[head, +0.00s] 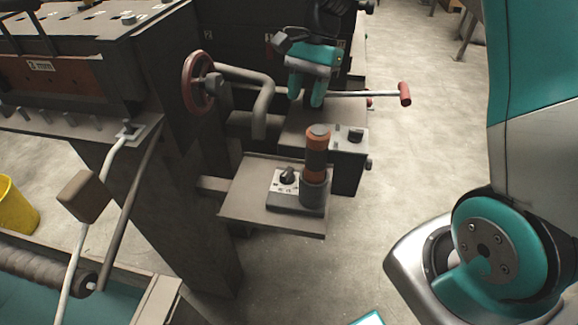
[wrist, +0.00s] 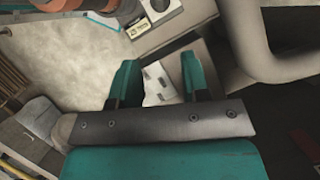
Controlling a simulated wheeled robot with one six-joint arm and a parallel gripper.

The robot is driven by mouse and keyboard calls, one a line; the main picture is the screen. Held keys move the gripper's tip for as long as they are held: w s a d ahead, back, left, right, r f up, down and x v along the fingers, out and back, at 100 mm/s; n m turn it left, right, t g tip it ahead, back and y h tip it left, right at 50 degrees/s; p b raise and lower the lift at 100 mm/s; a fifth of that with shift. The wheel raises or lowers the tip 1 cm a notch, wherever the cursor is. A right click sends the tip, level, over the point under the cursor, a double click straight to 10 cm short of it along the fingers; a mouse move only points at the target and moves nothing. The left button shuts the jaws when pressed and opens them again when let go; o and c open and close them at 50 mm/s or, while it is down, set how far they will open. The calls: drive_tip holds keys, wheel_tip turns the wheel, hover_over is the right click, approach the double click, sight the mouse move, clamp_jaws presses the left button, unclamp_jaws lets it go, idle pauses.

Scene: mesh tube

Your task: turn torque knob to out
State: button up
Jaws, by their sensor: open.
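A small black knob (head: 287,176) sits on a white marked plate (head: 284,183) on the low grey shelf. A second black knob (head: 355,135) sits on top of a grey box (head: 345,165) behind it. I cannot read which one is marked torque. My gripper (head: 306,98) is open and empty, its teal fingers apart, above and behind both knobs. In the wrist view, the open fingers (wrist: 158,84) frame a pale plate with small dark marks below. A dark round knob (wrist: 160,5) is cut off at that view's top edge.
An orange and grey cylinder (head: 317,155) stands beside the plated knob. A lever with a red grip (head: 405,94) sticks out right of my gripper. A red handwheel (head: 198,82) and bent grey pipe (head: 262,100) are at left.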

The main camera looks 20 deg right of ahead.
sight(288, 171)
drive_tip(key=x, duration=1.6)
drive_tip(key=shift+s+a+f+b, duration=0.1)
drive_tip(key=shift+s+f+b, duration=0.05)
drive_tip(key=shift+f+b, duration=0.25)
drive_tip(key=shift+c, duration=0.2)
clamp_jaws()
